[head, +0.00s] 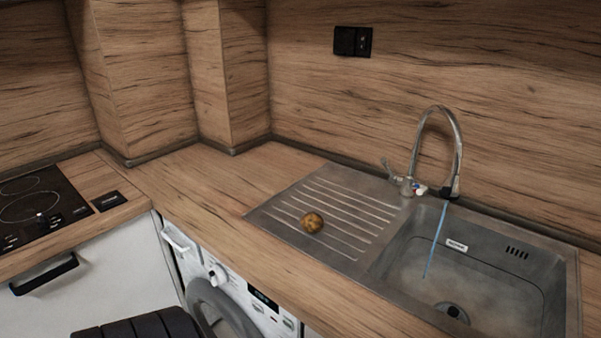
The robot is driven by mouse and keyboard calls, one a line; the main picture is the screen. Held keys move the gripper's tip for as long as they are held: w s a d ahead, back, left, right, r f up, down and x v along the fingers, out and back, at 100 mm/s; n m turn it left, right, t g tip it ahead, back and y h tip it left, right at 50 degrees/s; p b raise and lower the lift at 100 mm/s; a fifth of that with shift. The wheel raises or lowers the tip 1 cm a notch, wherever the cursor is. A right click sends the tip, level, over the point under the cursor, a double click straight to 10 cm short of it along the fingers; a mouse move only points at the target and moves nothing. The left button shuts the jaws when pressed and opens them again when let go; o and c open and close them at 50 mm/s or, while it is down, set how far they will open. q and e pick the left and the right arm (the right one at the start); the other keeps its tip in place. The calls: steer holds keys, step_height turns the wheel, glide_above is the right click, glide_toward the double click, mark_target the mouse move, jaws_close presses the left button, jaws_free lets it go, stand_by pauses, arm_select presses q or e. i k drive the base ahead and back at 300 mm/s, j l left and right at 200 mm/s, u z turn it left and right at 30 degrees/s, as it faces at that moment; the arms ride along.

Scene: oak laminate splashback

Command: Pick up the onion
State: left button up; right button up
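A round, golden-brown onion (311,222) rests on the ribbed steel drainboard (345,200), left of the sink basin. Nothing touches it from above. Neither of my grippers shows in the head view.
The sink basin (400,262) lies right of the drainboard, with a tall curved faucet (459,150) behind it and water running down. A black cooktop (38,208) is at the far left. The wooden counter (215,185) between is clear. A washing machine (232,300) stands under the counter.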

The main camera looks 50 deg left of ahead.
mark_target(313, 223)
steer(key=u, duration=1.55)
steer(key=i+j+z, duration=0.1)
steer(key=j, duration=0.4)
steer(key=i+j, duration=0.1)
steer(key=j, duration=0.45)
steer(key=i+j+z, duration=0.15)
steer(key=j, duration=0.4)
steer(key=j+z, duration=0.1)
steer(key=j, duration=0.4)
steer(key=i, duration=0.05)
